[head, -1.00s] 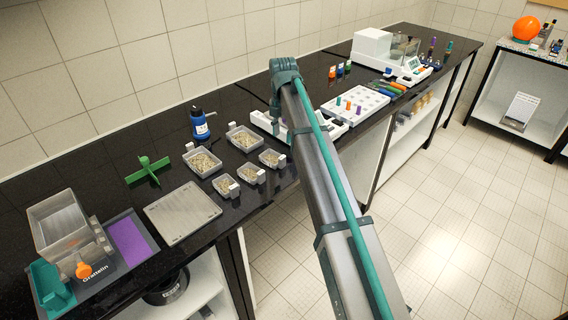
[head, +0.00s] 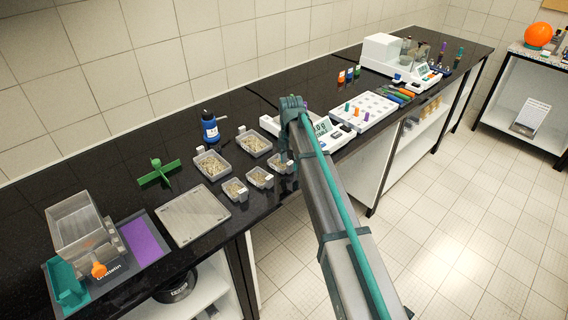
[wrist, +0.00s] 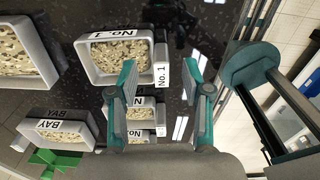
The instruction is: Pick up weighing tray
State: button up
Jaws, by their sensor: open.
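Several small grey trays with pale grain-like pieces stand on the black bench, among them one at the front (head: 235,189) and a larger one behind it (head: 212,165). I cannot tell which of them is the weighing tray. In the wrist view a grey tray marked "No. 1" (wrist: 92,66) lies beyond and left of my gripper (wrist: 160,82), and smaller trays (wrist: 116,112) show between and behind the fingers. My gripper's teal fingers are apart with nothing held between them. In the head view my arm hides the gripper and partly covers the rightmost tray (head: 281,168).
A white balance (head: 338,138) stands right of the trays, beside my arm. A blue bottle (head: 210,128) stands behind them, and a flat grey plate (head: 194,217) lies at left. A green cross-shaped piece (head: 158,174) and a clear-bin device (head: 80,228) are further left.

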jog(key=shift+f, duration=0.65)
jog(key=c, duration=0.9)
jog(key=shift+r, duration=0.2)
